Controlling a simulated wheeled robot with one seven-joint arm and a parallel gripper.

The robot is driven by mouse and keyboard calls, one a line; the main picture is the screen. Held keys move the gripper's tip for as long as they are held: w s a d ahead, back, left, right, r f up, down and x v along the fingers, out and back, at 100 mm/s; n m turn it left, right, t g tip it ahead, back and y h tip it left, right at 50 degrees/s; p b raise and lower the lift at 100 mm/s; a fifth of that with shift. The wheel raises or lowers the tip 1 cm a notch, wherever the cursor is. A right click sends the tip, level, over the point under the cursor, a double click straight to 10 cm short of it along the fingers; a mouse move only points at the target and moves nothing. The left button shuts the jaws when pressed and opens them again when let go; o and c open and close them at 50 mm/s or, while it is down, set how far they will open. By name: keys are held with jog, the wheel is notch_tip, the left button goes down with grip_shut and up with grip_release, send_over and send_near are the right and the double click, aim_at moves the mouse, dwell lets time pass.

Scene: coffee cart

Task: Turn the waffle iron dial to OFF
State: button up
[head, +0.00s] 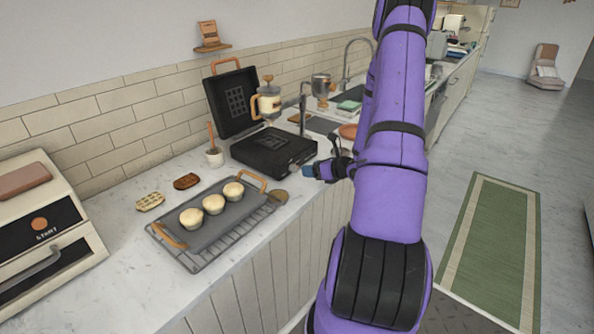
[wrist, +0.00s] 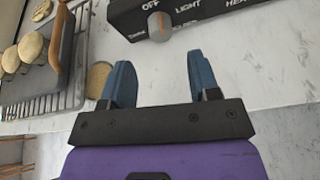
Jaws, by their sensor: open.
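The waffle iron (head: 275,150) stands on the counter with its black lid (head: 235,103) raised. In the wrist view its black front panel (wrist: 215,14) shows the words OFF, LIGHT and a partly cut-off HEA. The grey dial (wrist: 160,26) sits on that panel below OFF, with a small orange mark on it; its exact setting is hard to tell. My gripper (wrist: 164,85) is open and empty, its two blue fingers apart. The dial lies ahead of the gap between them, not touched. In the head view my gripper (head: 318,171) is just in front of the iron's right front side.
A grey tray (head: 222,227) with several pale muffins lies on a wire rack at the front left. Two waffles (head: 150,201) lie beside it. A sink tap (head: 348,60) is behind my arm. The counter between my fingers and the panel is clear.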

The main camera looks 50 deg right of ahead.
aim_at(297, 169)
jog(key=shift+x, duration=3.2)
jog(key=c, duration=0.9)
jog(key=shift+a+n+h, duration=0.15)
jog(key=shift+n+h, duration=0.55)
jog(key=shift+n, duration=0.3)
jog(key=shift+n+h, duration=0.3)
jog(key=shift+n, duration=0.3)
jog(key=o, duration=0.9)
